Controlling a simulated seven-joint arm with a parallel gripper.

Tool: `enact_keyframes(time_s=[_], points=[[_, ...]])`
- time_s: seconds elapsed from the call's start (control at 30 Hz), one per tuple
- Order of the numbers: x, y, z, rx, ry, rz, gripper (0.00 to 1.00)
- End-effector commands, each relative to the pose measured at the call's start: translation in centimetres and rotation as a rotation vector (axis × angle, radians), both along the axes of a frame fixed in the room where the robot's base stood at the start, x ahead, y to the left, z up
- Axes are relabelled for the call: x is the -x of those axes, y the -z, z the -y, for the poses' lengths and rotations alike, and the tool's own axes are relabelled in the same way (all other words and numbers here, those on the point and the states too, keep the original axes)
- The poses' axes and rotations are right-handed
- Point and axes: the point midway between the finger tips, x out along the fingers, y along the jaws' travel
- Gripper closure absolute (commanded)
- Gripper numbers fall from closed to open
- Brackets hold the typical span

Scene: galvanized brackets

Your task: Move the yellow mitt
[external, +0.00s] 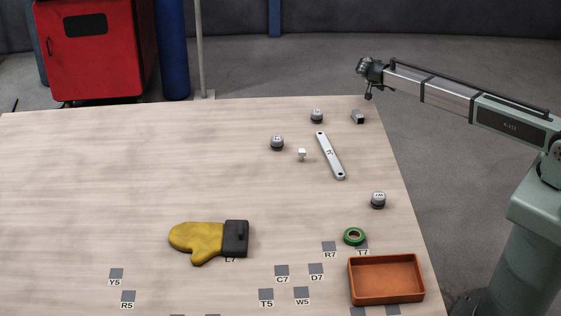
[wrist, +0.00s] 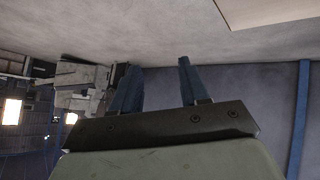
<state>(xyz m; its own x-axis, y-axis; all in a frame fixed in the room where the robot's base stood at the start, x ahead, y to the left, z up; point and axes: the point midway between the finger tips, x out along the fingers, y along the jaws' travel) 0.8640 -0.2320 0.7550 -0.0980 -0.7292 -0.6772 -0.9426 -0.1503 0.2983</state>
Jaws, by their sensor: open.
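The yellow mitt (external: 200,240) with a dark grey cuff lies flat on the table at the lower left of centre in the external view. Its cuff points right and partly covers a table label. My gripper (external: 367,92) is high at the far right edge of the table, well away from the mitt. In the wrist view my gripper (wrist: 157,85) shows two dark blue fingers spread apart with nothing between them. The mitt does not show in the wrist view.
The wooden table (external: 90,190) is clear at left and centre. An orange tray (external: 386,280), green tape ring (external: 354,236), grey wrench-like bar (external: 330,156), small white block (external: 302,154) and several knobs, one (external: 378,200) near the right edge, occupy the right side. Dark labelled squares mark the front.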

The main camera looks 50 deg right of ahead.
Motion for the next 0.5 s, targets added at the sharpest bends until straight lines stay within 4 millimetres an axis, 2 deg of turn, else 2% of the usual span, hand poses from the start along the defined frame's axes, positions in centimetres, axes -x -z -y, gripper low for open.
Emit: enact_keyframes(time_s=[0.03, 0.2, 0.5], points=[[-1.5, -0.4, -2.4, -0.016, -0.013, 0.015, 0.55], [-4.4, -1.1, -10.1, -0.086, -0.049, 0.052, 0.55], [-7.8, -2.5, -23.8, -0.211, -0.111, 0.093, 0.55]])
